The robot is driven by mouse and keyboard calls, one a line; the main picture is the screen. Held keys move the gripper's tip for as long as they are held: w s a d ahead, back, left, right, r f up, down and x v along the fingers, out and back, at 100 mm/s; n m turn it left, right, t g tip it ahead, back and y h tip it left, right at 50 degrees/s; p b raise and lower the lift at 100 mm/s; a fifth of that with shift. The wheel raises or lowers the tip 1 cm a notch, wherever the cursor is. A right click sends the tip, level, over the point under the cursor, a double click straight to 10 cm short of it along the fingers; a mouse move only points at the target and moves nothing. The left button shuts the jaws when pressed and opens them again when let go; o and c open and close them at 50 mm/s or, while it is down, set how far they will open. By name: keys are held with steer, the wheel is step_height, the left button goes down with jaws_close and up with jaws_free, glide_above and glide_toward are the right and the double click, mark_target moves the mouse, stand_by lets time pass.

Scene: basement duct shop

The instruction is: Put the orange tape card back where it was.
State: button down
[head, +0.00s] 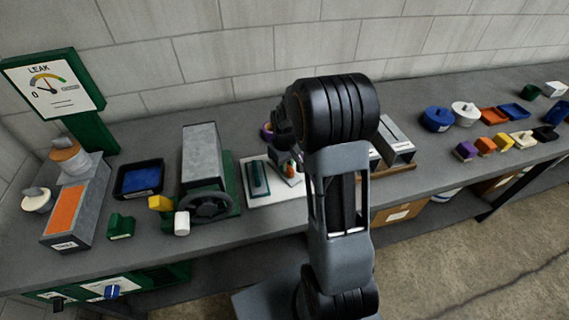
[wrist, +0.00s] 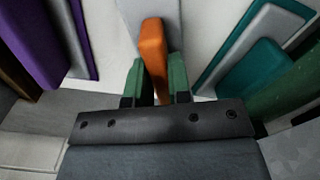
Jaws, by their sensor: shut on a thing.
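My gripper (wrist: 156,82) is shut on the orange tape card (wrist: 152,50), which stands between its two green fingertips in the wrist view. A pale grey strip lies just past the card's far end. The white board (head: 275,195) lies below; its pale surface also shows in the wrist view (wrist: 205,30). In the head view my gripper (head: 290,170) is mostly hidden behind my arm, with only a bit of orange showing. I cannot tell whether the card touches the board.
A teal piece (head: 258,178) on a grey backing lies on the board, beside my gripper; it also shows at right in the wrist view (wrist: 250,70). A purple piece (wrist: 30,40) is at left there. A grey duct with a handwheel (head: 210,205) stands left of the board.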

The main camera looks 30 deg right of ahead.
steer(key=c, duration=1.1)
jaws_free()
steer(key=shift+o, duration=0.2)
step_height(320, 180, up, 12)
steer(key=s+a+r+m+t, duration=0.1)
steer(key=s+a, duration=0.3)
steer(key=s, duration=0.4)
steer(key=s+a+r+m+t, duration=0.1)
steer(key=s+a+r+t, duration=0.1)
steer(key=s+a, duration=0.3)
steer(key=s+t, duration=0.1)
steer(key=s, duration=0.2)
steer(key=shift+a+r, duration=0.3)
steer(key=shift+r, duration=0.05)
steer(key=shift+w, duration=0.1)
